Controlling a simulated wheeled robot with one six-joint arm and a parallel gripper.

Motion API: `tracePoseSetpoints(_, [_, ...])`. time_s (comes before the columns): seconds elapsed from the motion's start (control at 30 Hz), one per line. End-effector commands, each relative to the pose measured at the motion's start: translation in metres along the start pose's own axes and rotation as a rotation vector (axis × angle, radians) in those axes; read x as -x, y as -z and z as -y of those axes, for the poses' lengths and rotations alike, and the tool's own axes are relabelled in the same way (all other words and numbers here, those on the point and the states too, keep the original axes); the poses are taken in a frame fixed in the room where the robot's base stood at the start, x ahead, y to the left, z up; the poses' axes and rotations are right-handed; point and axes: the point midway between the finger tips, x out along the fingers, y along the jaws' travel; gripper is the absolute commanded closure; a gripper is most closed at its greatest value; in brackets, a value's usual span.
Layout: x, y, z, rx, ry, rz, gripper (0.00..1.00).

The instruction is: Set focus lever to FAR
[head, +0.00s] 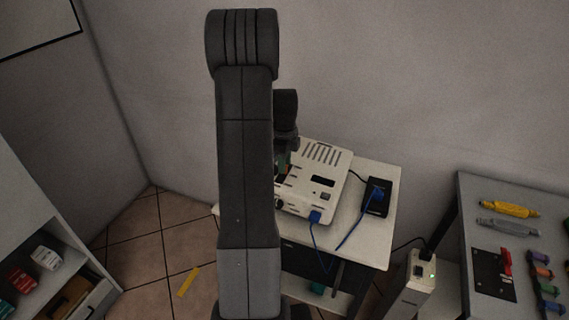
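A white box-shaped device (325,163), which looks like a projector, sits on a small pale table (377,238). It has vent slots on top, a dark window and a blue plug in its near side. I cannot make out a focus lever or its marks at this size. My arm stands upright in front and hides the device's left part. My dark wrist (286,118) shows behind the arm, above the device's left edge. My gripper's fingers are hidden or too small to tell, and I cannot see whether they touch the device.
A black power box (376,197) with a blue plug is on the table, right of the device. A blue cable (347,240) hangs over the table's front. A white unit (411,290) with a green light stands right. A grey workbench (480,191) holds tools. A shelf (30,245) is left.

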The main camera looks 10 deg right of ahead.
Motion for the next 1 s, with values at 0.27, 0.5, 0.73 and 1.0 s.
tracePoseSetpoints(0.27, [-0.015,0.0,0.0,0.0,0.001,0.0,0.68])
tracePoseSetpoints(0.5, [-0.015,0.0,0.0,0.0,0.001,0.0,0.76])
tracePoseSetpoints(0.73, [-0.015,0.0,0.0,0.0,0.001,0.0,1.0])
tracePoseSetpoints(1.0, [-0.016,0.0,0.009,0.0,0.004,0.001,1.0])
